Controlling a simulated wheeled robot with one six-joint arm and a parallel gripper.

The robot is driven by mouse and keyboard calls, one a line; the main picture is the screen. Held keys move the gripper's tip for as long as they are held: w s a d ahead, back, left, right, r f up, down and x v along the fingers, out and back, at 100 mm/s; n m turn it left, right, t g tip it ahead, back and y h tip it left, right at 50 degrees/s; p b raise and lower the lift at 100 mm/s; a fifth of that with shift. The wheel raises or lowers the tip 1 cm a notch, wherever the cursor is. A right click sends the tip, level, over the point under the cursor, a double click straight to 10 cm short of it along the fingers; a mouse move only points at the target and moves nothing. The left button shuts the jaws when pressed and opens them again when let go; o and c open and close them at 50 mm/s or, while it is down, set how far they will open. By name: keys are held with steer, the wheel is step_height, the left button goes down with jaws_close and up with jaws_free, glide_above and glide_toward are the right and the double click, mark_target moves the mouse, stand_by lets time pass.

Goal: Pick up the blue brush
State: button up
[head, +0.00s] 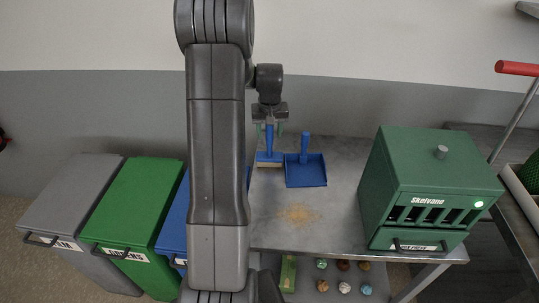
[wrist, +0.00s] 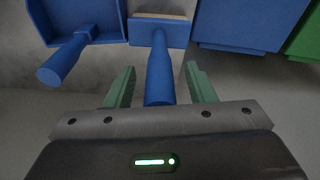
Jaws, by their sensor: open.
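The blue brush (head: 269,150) lies at the back left of the grey table, with a tan bristle edge at its head. In the wrist view the brush handle (wrist: 160,70) points toward me, between the two green fingers. My gripper (head: 269,127) is open at the handle's end, one finger on each side; the wrist view shows the gripper (wrist: 161,82) with gaps beside the handle. I cannot tell how far the fingers are above or around it. My arm hides part of the table's left side.
A blue dustpan (head: 306,170) lies right beside the brush. Tan crumbs (head: 298,214) are on the grey table (head: 340,160). A green Skelvane box (head: 430,190) stands at the right. Grey (head: 72,205), green (head: 140,210) and blue (head: 176,225) bins stand at the left.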

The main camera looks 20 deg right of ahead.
steer(key=c, duration=1.1)
